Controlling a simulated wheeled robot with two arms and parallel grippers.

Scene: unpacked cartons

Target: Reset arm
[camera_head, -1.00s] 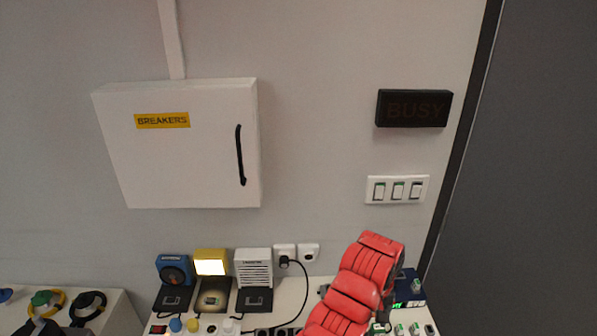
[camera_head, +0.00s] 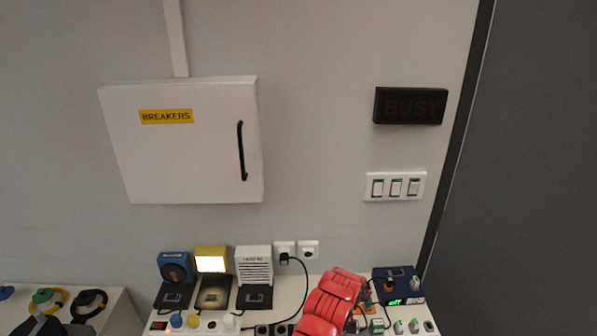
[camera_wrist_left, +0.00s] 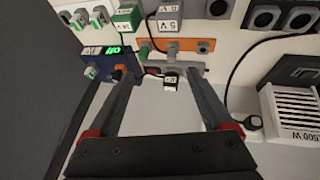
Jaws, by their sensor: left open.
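My red left arm comes up from the bottom centre of the head view, over the white bench. Its gripper is hidden behind the arm there. In the left wrist view the left gripper (camera_wrist_left: 160,82) is open, its two dark fingers spread apart. I see nothing held between the fingers. My right gripper is not in view.
A blue box (camera_head: 398,285) with a green display stands at the bench's right, also left in the wrist view (camera_wrist_left: 105,62). A heater (camera_head: 253,262) and a lit lamp (camera_head: 211,262) stand further left. A breaker cabinet (camera_head: 185,145) and switches (camera_head: 395,187) are on the wall.

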